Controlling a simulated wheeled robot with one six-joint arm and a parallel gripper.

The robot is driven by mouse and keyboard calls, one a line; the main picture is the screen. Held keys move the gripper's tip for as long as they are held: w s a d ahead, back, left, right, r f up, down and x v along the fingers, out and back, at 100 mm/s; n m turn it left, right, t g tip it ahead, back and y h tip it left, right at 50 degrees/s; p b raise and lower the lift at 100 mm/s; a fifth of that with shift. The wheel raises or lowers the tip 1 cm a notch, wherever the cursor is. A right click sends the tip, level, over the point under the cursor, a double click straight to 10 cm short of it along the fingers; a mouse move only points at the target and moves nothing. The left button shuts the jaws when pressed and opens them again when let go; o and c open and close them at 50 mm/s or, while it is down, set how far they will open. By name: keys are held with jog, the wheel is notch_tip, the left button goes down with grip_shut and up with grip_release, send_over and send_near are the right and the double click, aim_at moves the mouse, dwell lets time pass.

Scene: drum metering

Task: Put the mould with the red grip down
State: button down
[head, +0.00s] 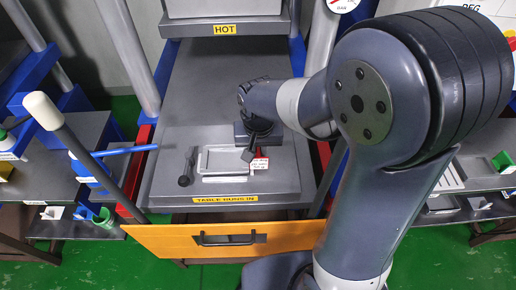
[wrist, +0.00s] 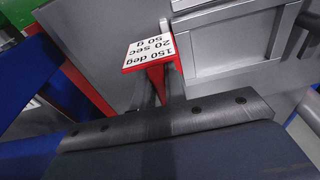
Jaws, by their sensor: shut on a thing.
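The mould (head: 226,161) is a flat silver frame over the grey press table, with a red grip (head: 258,158) at its right end. A white tag hangs at the grip. In the wrist view the red grip (wrist: 156,72) carries a tag reading 150 deg, 20 sec, 50 g, and the silver mould (wrist: 222,40) lies to its right. My gripper (head: 250,152) is shut on the red grip; its dark fingers (wrist: 160,90) show at the grip in the wrist view. The mould looks level; I cannot tell whether it touches the table.
The table (head: 165,185) is marked "TABLE RUNS IN". A dark-handled tool (head: 187,170) lies left of the mould. The hot upper platen (head: 224,22) hangs behind. A yellow front guard (head: 215,240) and side columns bound the table. Side shelves hold other items.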

jog(key=c, duration=1.9)
grip_release()
jog(key=shift+f, duration=0.15)
jog(key=o, duration=0.4)
jog(key=shift+o, duration=0.2)
notch_tip(320, 180, up, 12)
jog(key=s, duration=0.1)
jog(key=shift+s, duration=0.25)
jog(key=f, duration=0.4)
jog(key=w+f, duration=0.1)
jog(key=f, duration=0.6)
jog(key=shift+w+f, duration=0.25)
jog(key=shift+f, duration=0.05)
jog(key=shift+r, duration=1.5)
